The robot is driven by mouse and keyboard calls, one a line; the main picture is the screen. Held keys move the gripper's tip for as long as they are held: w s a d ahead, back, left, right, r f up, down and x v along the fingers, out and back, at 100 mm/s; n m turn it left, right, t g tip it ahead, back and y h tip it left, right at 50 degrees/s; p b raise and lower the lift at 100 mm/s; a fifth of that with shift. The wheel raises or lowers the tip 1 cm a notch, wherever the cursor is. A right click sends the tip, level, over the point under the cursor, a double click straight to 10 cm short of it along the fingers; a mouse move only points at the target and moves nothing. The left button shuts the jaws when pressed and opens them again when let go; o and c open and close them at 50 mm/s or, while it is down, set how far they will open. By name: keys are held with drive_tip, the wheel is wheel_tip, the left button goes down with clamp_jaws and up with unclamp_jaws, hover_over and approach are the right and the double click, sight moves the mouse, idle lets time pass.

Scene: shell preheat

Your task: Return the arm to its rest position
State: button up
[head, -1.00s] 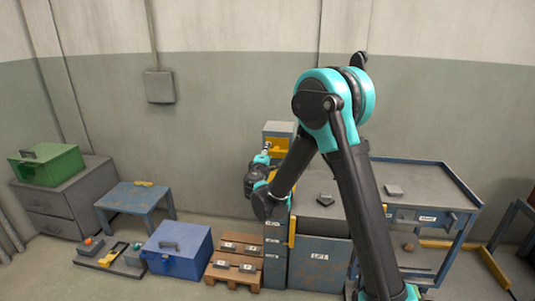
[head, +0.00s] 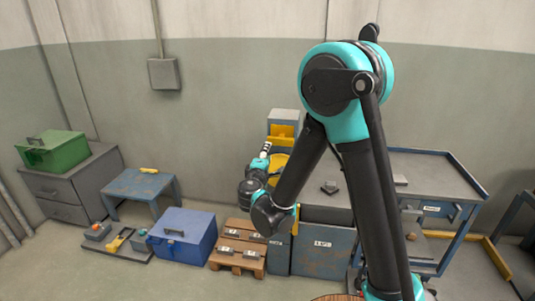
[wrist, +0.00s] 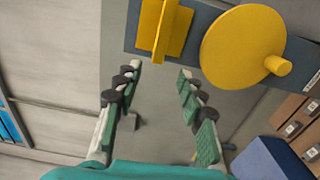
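My arm rises from the lower right of the head view, bends at a high elbow and reaches down left. My gripper (head: 266,150) is at its end, in front of a grey post with yellow parts (head: 284,116). In the wrist view my gripper (wrist: 160,75) has its two fingers wide apart, with nothing between them. Beyond the fingertips are a yellow disc with a knob (wrist: 243,45) and a yellow block (wrist: 165,28) on a dark panel. The fingers look apart from both. The arm hides part of the cabinet and bench behind it.
A blue bench (head: 435,166) stands at the right, beside a grey cabinet (head: 322,250). A pallet (head: 238,262), a blue box (head: 185,238), a small blue table (head: 140,186) and a green box (head: 55,151) stand to the left. The left foreground floor is clear.

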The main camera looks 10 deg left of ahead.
drive_tip(key=s+d+f+m+g+h, duration=0.1)
drive_tip(key=s+d+f+m+g, duration=0.15)
drive_tip(key=d, duration=0.65)
drive_tip(key=s+d+f+m+g+h, duration=0.15)
drive_tip(key=d+m, duration=0.25)
drive_tip(key=d, duration=0.4)
drive_tip(key=s+d+f+m+g+h, duration=0.1)
drive_tip(key=d+f+m+g+h, duration=0.15)
drive_tip(key=d, duration=0.65)
drive_tip(key=s+d+f+m+g+y, duration=0.2)
drive_tip(key=s+d+f+m+g, duration=0.1)
drive_tip(key=s, duration=0.7)
drive_tip(key=s+d+f+m+g+y, duration=0.3)
drive_tip(key=s+d+f+m+g, duration=0.1)
drive_tip(key=s, duration=0.6)
drive_tip(key=shift+s+f+m+y, duration=0.3)
drive_tip(key=shift+s+f+m, duration=0.15)
drive_tip(key=shift+m, duration=0.45)
